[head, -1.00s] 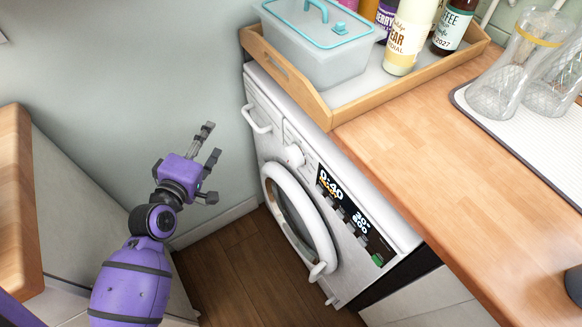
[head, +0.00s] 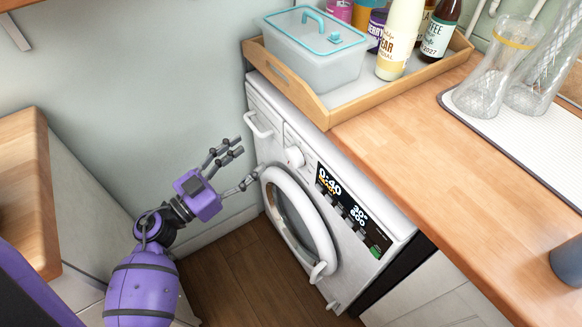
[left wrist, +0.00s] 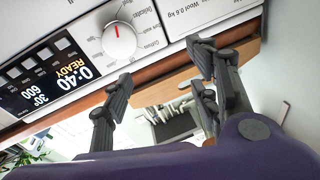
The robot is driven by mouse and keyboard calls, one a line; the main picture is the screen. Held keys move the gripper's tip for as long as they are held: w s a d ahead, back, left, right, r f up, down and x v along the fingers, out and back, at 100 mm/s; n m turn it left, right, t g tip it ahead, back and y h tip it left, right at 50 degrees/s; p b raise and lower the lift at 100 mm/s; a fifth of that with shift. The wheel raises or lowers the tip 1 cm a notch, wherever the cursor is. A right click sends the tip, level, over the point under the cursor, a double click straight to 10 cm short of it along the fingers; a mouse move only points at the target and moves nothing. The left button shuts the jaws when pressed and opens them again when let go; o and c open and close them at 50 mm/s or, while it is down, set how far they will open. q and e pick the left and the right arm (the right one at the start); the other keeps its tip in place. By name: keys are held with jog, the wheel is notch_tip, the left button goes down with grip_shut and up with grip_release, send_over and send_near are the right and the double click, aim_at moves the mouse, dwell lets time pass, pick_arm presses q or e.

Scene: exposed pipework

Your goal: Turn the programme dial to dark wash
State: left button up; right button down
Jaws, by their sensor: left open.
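The programme dial (head: 295,157) is a round white knob on the front panel of the white washing machine (head: 345,222). In the left wrist view the dial (left wrist: 120,40) shows a red pointer mark near its upper edge, with small programme names around it; "dark wash" cannot be made out. My left gripper (head: 243,163) is open and empty, to the left of the dial and apart from it. In the left wrist view its fingers (left wrist: 163,78) are spread below the dial. The display (left wrist: 48,76) reads 0:40, READY and 30°. My right gripper is not in view.
The round door (head: 300,222) is shut below the dial. A wooden tray (head: 324,112) with a tub and bottles stands on the worktop (head: 440,165) above. Free floor lies left of the machine.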

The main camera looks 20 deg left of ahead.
aim_at(292, 161)
pick_arm(q)
jog(key=w+d+f+g+b, duration=0.1)
jog(key=d, duration=0.1)
jog(key=w+d+f+m+g+h+b, duration=0.1)
jog(key=d, duration=0.2)
jog(key=w+d+f, duration=0.1)
jog(key=d, duration=0.1)
jog(key=shift+w+d+f+m+g+h+b, duration=0.1)
jog(key=shift+w+d+m+g+h+b, duration=0.2)
jog(key=shift+d+m+g+b, duration=0.1)
jog(key=shift+w+d, duration=0.25)
jog(key=c, duration=0.9)
jog(key=shift+c, duration=1)
